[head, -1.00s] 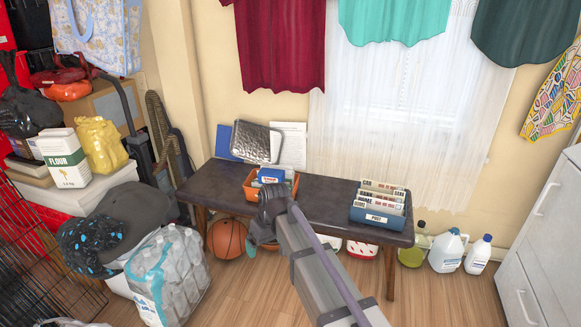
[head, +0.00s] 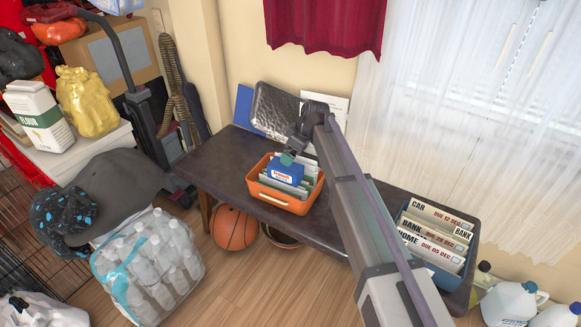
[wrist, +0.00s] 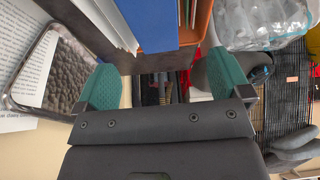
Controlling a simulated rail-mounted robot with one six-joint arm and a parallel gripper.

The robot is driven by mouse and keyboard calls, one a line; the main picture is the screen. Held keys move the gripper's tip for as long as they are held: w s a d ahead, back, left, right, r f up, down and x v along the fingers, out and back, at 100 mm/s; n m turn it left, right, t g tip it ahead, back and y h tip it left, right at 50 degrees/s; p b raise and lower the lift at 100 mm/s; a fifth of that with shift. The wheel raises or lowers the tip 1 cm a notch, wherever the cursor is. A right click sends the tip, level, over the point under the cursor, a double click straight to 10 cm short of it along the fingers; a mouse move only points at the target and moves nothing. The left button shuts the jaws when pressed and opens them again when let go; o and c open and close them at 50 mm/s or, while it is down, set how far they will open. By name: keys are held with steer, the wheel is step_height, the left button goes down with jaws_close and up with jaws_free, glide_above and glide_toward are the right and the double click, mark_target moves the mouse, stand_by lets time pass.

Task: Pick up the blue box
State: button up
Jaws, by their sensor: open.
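A small blue box (head: 287,171) with a white label stands among paper cards in an orange tote (head: 283,201) on the dark bench. My gripper (head: 290,158) is right above and behind the box in the head view. In the wrist view my gripper (wrist: 163,82) has its green fingertips spread wide and nothing shows held between them. The blue box (wrist: 165,22) fills the top middle of that view, beyond the fingertips. I cannot tell whether the fingers touch it. A blue tote (head: 436,264) with several labelled cards sits at the bench's right end.
A silver tray (head: 284,112) and papers lean on the wall behind the orange tote. The dark bench (head: 215,160) is bare left of that tote. A basketball (head: 234,228) lies under it. Bagged bottles (head: 148,268) and jugs (head: 510,303) stand on the floor.

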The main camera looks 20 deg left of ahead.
mark_target(284, 168)
steer(key=b+x, duration=0.1)
steer(key=x, duration=0.1)
steer(key=b+x, duration=0.4)
steer(key=shift+w+d+f, duration=0.1)
steer(key=shift+d+f, duration=0.1)
steer(key=shift+a, duration=0.1)
steer(key=b+x, duration=0.5)
steer(key=shift+w, duration=0.3)
steer(key=shift+r, duration=0.2)
steer(key=shift+f, duration=0.25)
steer(key=shift+c, duration=0.2)
steer(key=c, duration=1)
